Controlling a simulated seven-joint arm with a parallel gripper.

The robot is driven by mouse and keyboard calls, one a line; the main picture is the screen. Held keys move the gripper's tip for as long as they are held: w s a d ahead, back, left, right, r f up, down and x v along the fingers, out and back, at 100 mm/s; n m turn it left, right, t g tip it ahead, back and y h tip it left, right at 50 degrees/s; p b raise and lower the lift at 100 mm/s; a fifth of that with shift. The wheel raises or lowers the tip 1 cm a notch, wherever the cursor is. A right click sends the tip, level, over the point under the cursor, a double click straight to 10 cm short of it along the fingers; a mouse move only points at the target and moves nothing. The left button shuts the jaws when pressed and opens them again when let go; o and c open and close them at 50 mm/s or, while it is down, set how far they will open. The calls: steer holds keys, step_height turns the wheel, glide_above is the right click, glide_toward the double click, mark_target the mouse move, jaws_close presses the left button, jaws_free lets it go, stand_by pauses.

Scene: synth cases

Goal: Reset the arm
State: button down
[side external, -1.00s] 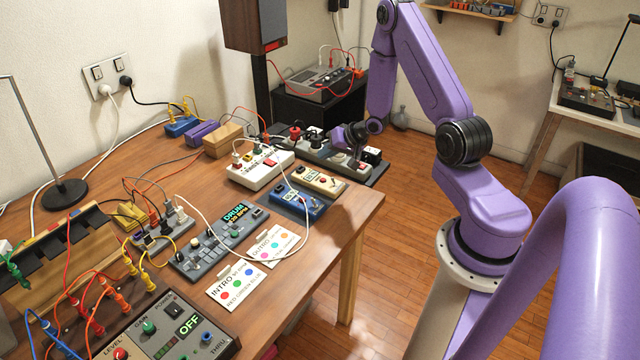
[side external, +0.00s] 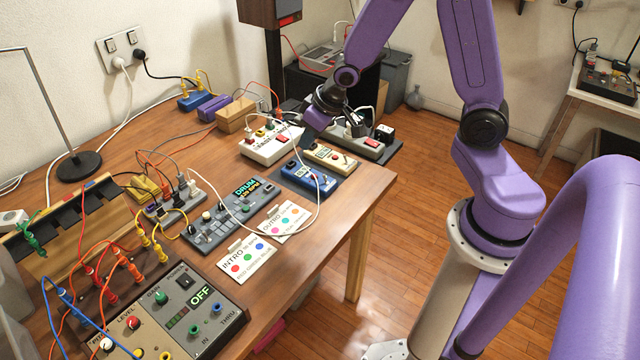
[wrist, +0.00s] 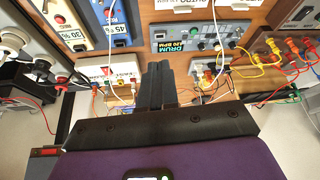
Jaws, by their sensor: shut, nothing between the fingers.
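My purple arm reaches over the far end of the wooden table from the right. My gripper (side external: 354,124) is dark, shut and empty. In the side view it hangs at the table's far end, overlapping the black board with plugs and switches (side external: 375,148); the gap between them is hard to tell. In the wrist view the two shut fingers (wrist: 160,72) lie together, with nothing between them. They appear in front of the table gear, between the white switch box (wrist: 108,72) and the grey drum unit (wrist: 203,36).
The white switch box (side external: 270,146) and blue pedal (side external: 308,178) stand close to the gripper. Cables loop over the grey drum unit (side external: 228,214) and several coloured jacks. A speaker on a post (side external: 272,70) stands behind.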

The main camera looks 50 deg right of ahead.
steer(key=s+a+r+n+g, duration=0.1)
steer(key=s+a+r+n, duration=0.25)
steer(key=s, duration=0.25)
steer(key=s+a+r+n+g, duration=0.1)
steer(key=s+a+r+n, duration=0.1)
steer(key=s+a, duration=0.25)
steer(key=s+r+n+g, duration=0.1)
steer(key=s+r+n, duration=0.1)
steer(key=s, duration=0.6)
steer(key=s+r+n+g, duration=0.1)
steer(key=s+r+n, duration=0.1)
steer(key=s, duration=0.6)
steer(key=shift+d+n+g+h, duration=0.3)
steer(key=shift+d+n+h, duration=0.1)
steer(key=shift+n, duration=0.25)
